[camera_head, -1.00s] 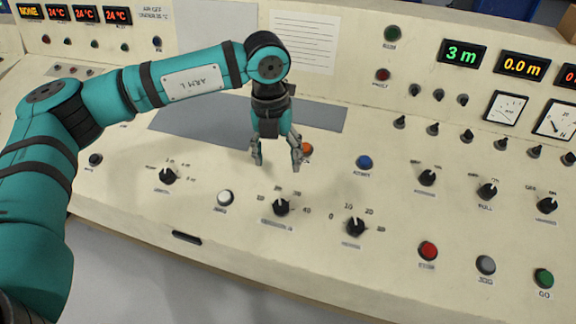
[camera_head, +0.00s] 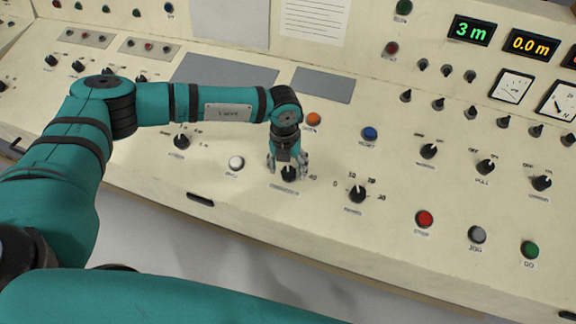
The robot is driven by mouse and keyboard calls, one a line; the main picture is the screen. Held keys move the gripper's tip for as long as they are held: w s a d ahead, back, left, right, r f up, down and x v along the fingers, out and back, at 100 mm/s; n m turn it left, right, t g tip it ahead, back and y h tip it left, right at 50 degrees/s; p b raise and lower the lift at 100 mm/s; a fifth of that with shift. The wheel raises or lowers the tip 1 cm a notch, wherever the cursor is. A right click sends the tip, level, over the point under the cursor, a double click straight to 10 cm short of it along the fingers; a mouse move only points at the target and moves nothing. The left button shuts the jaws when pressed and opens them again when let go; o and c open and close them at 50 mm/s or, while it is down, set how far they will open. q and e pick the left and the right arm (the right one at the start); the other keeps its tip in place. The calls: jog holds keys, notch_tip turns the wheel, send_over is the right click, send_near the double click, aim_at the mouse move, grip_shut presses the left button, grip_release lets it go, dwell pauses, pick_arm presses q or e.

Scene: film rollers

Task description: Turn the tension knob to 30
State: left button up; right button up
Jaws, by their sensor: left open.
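A small black knob (camera_head: 288,175) stands on the cream console's sloped front, with a scale whose 40 shows at its right. Its label is too small to read, so I cannot tell for sure that it is the tension knob. My left gripper (camera_head: 288,165) is open, pointing down, with one finger at each side of this knob; I cannot tell if they touch it. The gripper hides most of the scale and the knob's pointer. A similar knob (camera_head: 356,194), with a scale from 0 to 30, is to its right. My right gripper is out of view.
A white button (camera_head: 236,162) is left of the gripper. An orange button (camera_head: 314,119) and a blue button (camera_head: 370,134) are behind it. Red (camera_head: 425,218), grey (camera_head: 477,234) and green (camera_head: 530,249) buttons line the front right.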

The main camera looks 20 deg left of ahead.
pick_arm(q)
jog(key=shift+w+f, duration=0.1)
jog(key=shift+f, duration=0.5)
jog(key=c, duration=1.1)
jog(key=shift+c, duration=0.2)
